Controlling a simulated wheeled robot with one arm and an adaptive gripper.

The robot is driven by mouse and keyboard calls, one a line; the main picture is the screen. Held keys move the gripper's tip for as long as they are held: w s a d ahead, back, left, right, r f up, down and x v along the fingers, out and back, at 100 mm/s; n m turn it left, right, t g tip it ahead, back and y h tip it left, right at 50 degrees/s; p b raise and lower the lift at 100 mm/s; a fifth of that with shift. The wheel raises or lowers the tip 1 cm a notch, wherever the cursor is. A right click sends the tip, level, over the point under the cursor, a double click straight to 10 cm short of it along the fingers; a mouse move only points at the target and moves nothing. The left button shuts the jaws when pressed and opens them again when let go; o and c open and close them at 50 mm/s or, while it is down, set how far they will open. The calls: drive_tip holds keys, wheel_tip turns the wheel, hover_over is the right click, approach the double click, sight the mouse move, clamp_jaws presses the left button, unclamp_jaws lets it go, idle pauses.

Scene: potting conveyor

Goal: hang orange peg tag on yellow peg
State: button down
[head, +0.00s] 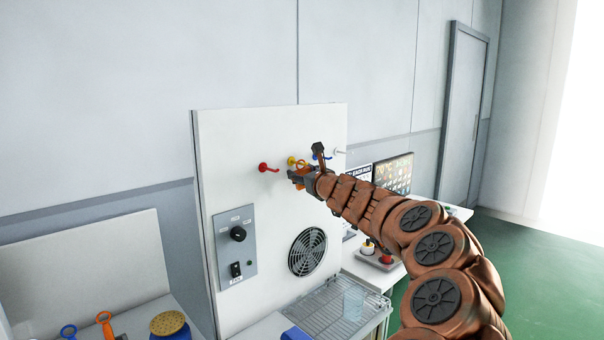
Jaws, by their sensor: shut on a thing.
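My gripper (300,176) is raised at the white upright panel, level with its row of pegs. It is shut on the orange peg tag (301,164), whose ring shows just above the jaws. The yellow peg (291,160) sticks out of the panel right beside the ring. I cannot tell whether the ring is around the peg or only in front of it. The lower part of the tag is mostly hidden by the jaws.
A red peg (265,167) is left of the yellow one; a blue peg (317,155) and a white peg (339,152) are to the right. The panel (270,133) also carries a control box (236,246) and a fan grille (307,252). A wire rack (335,307) lies below.

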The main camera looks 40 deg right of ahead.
drive_tip(key=shift+c, duration=2)
unclamp_jaws()
drive_tip(key=v, duration=1.2)
drive_tip(key=shift+a, duration=0.15)
